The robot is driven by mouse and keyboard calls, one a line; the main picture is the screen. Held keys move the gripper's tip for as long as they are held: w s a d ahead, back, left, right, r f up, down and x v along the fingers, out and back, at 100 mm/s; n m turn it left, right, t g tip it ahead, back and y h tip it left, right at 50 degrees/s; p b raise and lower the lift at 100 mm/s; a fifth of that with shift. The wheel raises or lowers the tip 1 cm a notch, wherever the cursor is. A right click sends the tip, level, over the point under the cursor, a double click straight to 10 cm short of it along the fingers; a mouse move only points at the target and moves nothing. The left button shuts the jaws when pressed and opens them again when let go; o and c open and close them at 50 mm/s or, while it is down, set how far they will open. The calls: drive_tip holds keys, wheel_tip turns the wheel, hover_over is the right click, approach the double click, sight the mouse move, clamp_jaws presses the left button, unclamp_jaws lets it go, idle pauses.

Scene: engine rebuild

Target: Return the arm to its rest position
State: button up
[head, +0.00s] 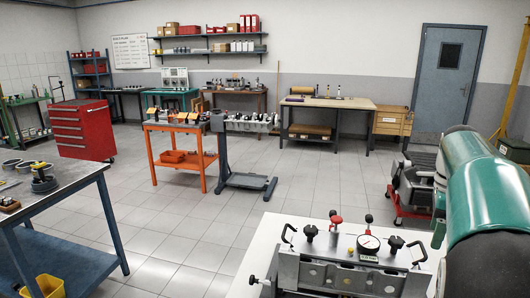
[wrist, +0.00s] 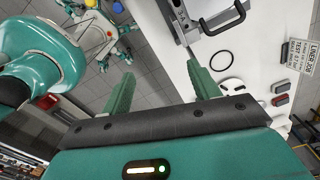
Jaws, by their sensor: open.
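My gripper (wrist: 160,88) shows in the wrist view with its two green fingers spread wide and nothing between them. It hangs over the edge of a white bench top (wrist: 180,65), with the floor to the left of that edge. My green arm fills the right side of the head view. My gripper is not visible in the head view.
A grey test fixture (head: 345,262) with a gauge and knobs stands on the white bench close in front. Tiled floor (head: 200,235) is open beyond.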

drive_tip(key=s+a+n+t, duration=0.3)
drive_tip(key=s+a+n, duration=0.8)
drive_tip(key=a+n, duration=0.3)
drive_tip(key=s+a+f+n+t, duration=0.2)
drive_tip(key=s+a+f+n, duration=0.4)
drive_tip(key=s+a+n, duration=0.4)
drive_tip(key=shift+s+a+f+t, duration=0.15)
drive_tip(key=shift+s+f+t, duration=0.2)
drive_tip(key=shift+s, duration=0.1)
